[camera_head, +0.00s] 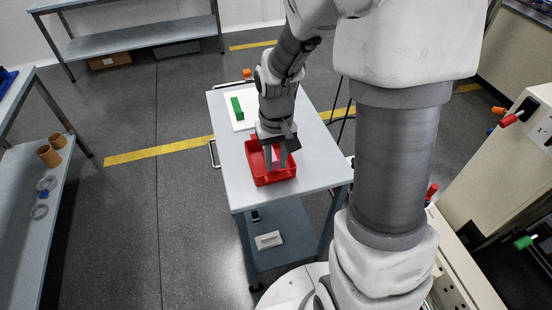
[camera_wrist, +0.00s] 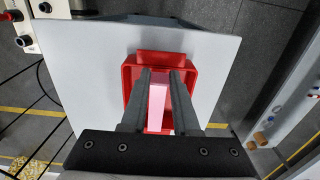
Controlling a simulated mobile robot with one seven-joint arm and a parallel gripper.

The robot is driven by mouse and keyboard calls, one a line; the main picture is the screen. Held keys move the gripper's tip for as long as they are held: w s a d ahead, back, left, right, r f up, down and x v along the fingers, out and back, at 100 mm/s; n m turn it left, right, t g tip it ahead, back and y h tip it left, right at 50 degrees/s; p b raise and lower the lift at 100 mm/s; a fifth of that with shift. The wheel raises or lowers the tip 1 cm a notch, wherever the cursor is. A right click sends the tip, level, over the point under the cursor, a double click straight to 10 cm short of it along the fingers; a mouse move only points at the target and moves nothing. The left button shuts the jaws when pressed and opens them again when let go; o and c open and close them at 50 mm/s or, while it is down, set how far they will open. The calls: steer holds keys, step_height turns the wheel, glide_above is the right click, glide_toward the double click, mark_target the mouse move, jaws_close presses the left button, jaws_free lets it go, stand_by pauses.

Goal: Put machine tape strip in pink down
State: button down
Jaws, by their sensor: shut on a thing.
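The pink machine tape strip (camera_wrist: 156,103) is between the two fingers of my gripper (camera_wrist: 161,75) in the wrist view. My gripper is shut on it. In the head view my gripper (camera_head: 276,164) points down over the red tray (camera_head: 273,179), with the pink strip (camera_head: 275,155) partly hidden by the fingers. The red tray also shows behind the fingers in the wrist view (camera_wrist: 160,58). I cannot tell whether the strip touches the tray floor.
The tray sits on a grey cart top (camera_head: 315,165). A green block (camera_head: 237,108) lies on a white sheet (camera_head: 247,120) behind the tray. A shelf at left holds brown cups (camera_head: 49,156) and grey rings (camera_head: 46,184). The cart top right of the tray is clear.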

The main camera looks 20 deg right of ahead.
steer(key=shift+f, duration=0.35)
steer(key=c, duration=0.7)
jaws_free()
steer(key=shift+o, duration=0.2)
steer(key=shift+r, duration=0.1)
